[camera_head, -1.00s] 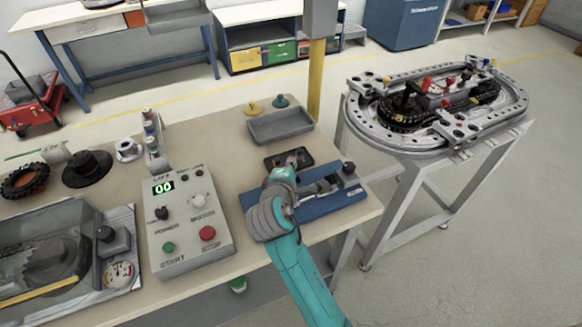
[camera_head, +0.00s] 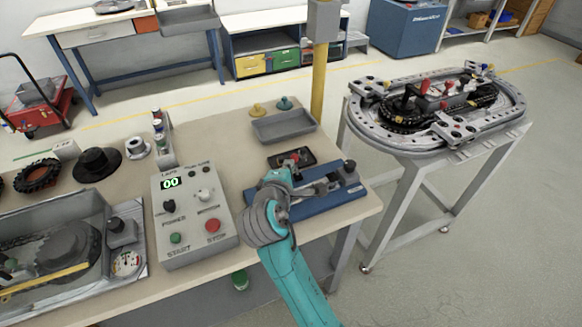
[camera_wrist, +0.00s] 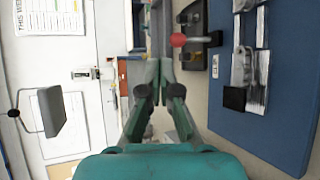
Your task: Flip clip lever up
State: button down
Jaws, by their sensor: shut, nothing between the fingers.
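A blue base plate (camera_head: 345,196) lies near the right edge of the workbench, carrying metal clip parts (camera_head: 322,187) and a black knob (camera_head: 349,165). In the wrist view the blue plate (camera_wrist: 285,125) fills the right side. A metal clip lever (camera_wrist: 243,67) with a black end (camera_wrist: 234,98) lies along it; its raised or lowered state is unclear. My gripper (camera_wrist: 160,65) is shut and empty, left of the plate and apart from the lever in that picture. In the head view my wrist covers the plate's left part.
A small black plate with a red knob (camera_wrist: 178,40) lies beside the blue plate; the head view also shows this black plate (camera_head: 305,161). A grey tray (camera_head: 284,127) is behind. A control box (camera_head: 195,215) stands left. A ring track (camera_head: 365,127) stands on a separate table at right.

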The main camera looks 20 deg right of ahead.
jog(key=r+v, duration=0.1)
jog(key=v, duration=0.6)
jog(key=shift+w+r, duration=0.15)
jog(key=shift+r, duration=0.05)
jog(key=shift+a+f, duration=0.1)
jog(key=shift+a, duration=0.05)
